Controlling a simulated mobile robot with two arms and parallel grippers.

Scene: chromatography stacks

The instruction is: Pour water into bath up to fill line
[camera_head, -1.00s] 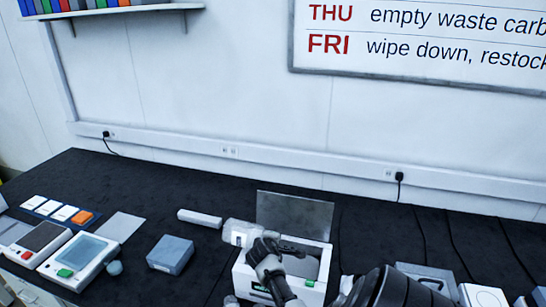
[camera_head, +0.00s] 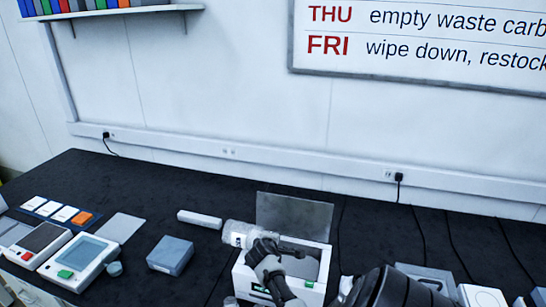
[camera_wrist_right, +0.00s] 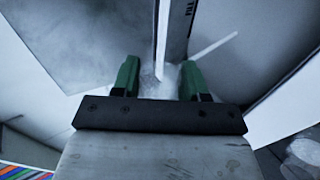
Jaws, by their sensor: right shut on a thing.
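The bath is a white open-topped box (camera_head: 238,277) with a green-lit panel on its front and a grey lid (camera_head: 295,217) raised behind it. My right gripper (camera_head: 257,246) is over the bath's left side, shut on a clear, whitish vessel (camera_head: 236,232). The vessel lies tipped almost on its side by the bath's left rim. In the right wrist view, the green fingers (camera_wrist_right: 160,82) close on a translucent body, and a strip marked FILL (camera_wrist_right: 188,12) shows beyond. The water level and any flowing water cannot be made out. My left gripper is out of view.
A blue-grey box (camera_head: 170,254) and a white bar (camera_head: 199,219) stand left of the bath. Further left are a device with a screen (camera_head: 80,257) and a tile rack (camera_head: 78,217). A grey tray (camera_head: 430,274) is at right. Black benchtop behind is mostly clear.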

